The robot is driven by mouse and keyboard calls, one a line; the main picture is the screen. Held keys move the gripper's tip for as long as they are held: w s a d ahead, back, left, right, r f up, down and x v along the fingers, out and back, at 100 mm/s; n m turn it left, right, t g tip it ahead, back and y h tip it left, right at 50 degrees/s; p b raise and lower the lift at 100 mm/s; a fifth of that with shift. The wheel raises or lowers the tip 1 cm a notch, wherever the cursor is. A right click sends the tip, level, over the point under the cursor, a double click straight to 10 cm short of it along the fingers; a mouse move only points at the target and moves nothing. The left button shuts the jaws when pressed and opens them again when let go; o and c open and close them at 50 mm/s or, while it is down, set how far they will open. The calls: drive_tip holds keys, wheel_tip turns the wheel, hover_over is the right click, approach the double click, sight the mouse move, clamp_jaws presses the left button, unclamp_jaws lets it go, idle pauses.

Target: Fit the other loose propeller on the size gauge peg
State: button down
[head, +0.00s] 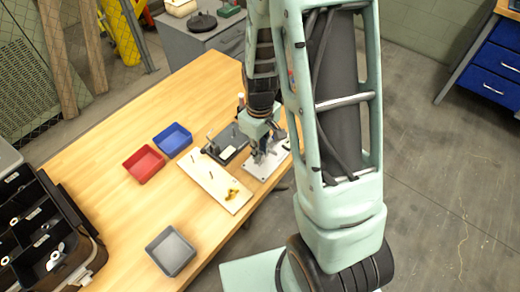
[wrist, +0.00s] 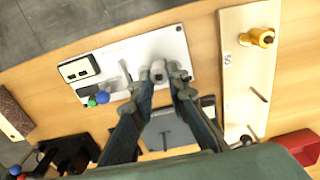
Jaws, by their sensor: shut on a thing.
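My gripper (wrist: 159,77) is shut on a small grey part (wrist: 158,70) with a round hub, over the white plate (wrist: 112,62). The fingers hide much of this part, so I cannot tell whether it is a propeller or whether it touches the plate. In the head view my gripper (head: 262,153) is low over the white plate (head: 260,176). A yellow propeller (head: 232,189) is at the near end of the pale gauge board (head: 205,182). It also shows in the wrist view (wrist: 257,38), near an "S" label. Thin pegs (wrist: 258,95) stand along the board.
A red bin (head: 144,164), a blue bin (head: 172,139) and a grey bin (head: 171,250) stand on the wooden table. A black compartment case (head: 40,235) is at left. A dark tray (head: 228,150) lies close behind the board. Bare table lies between the board and the grey bin.

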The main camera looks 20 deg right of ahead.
drive_tip(key=shift+f, duration=0.2)
drive_tip(key=shift+f+b, duration=0.5)
drive_tip(key=shift+b, duration=0.15)
drive_tip(key=shift+f+b, duration=0.45)
idle(0.4)
drive_tip(key=c, duration=1.8)
unclamp_jaws()
wheel_tip(320, 180, up, 16)
drive_tip(key=p, duration=0.3)
